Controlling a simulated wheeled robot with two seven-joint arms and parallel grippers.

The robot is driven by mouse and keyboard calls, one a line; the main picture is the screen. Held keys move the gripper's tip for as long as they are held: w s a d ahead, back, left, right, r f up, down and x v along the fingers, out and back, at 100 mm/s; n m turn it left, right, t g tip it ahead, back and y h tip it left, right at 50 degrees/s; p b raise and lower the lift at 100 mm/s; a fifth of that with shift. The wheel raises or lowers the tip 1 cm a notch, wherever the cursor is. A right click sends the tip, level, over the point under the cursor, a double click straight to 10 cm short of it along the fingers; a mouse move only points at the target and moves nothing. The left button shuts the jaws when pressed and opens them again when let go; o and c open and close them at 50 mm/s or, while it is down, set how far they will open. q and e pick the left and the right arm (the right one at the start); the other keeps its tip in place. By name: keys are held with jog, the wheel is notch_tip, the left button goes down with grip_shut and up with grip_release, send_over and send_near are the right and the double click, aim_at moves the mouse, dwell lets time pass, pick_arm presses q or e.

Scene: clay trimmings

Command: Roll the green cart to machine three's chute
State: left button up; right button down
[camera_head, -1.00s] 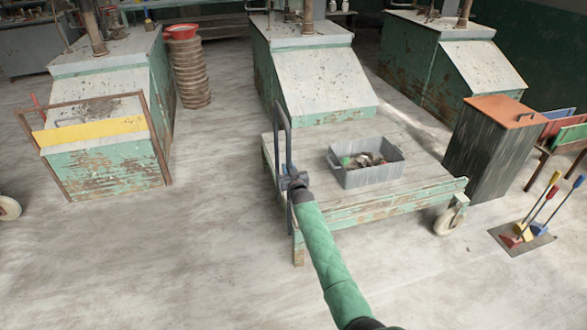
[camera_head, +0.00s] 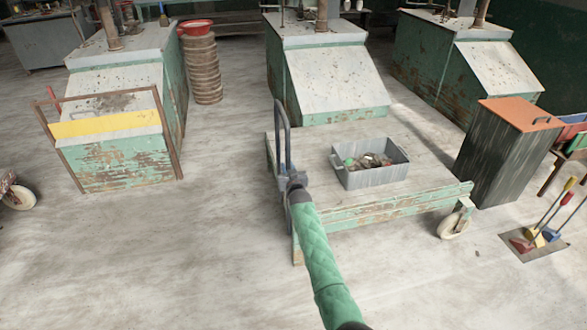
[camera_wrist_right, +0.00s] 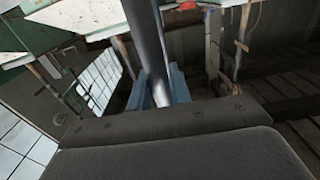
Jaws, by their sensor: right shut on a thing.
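The green cart (camera_head: 345,213) is a low flatbed with a worn pale deck and chipped green sides. It stands in front of the middle machine's sloped chute (camera_head: 338,84). A grey bin (camera_head: 372,178) of mixed scraps sits on its deck. My right gripper (camera_head: 293,182) is shut on the upright metal handle (camera_head: 281,135) at the cart's left end. The handle also shows as a grey bar between the fingers in the right wrist view (camera_wrist_right: 148,50). Other chutes are on the left machine (camera_head: 110,100) and the right machine (camera_head: 492,68). No machine number is readable. My left gripper is out of view.
A dark ribbed bin with an orange lid (camera_head: 508,155) stands close to the cart's right end. Brushes on a mat (camera_head: 535,245) lie at the right. A stack of round trays (camera_head: 203,75) stands between machines. The floor left of the cart is clear.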

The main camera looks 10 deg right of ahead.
jog(key=shift+s+a, duration=0.1)
jog(key=shift+a, duration=2.85)
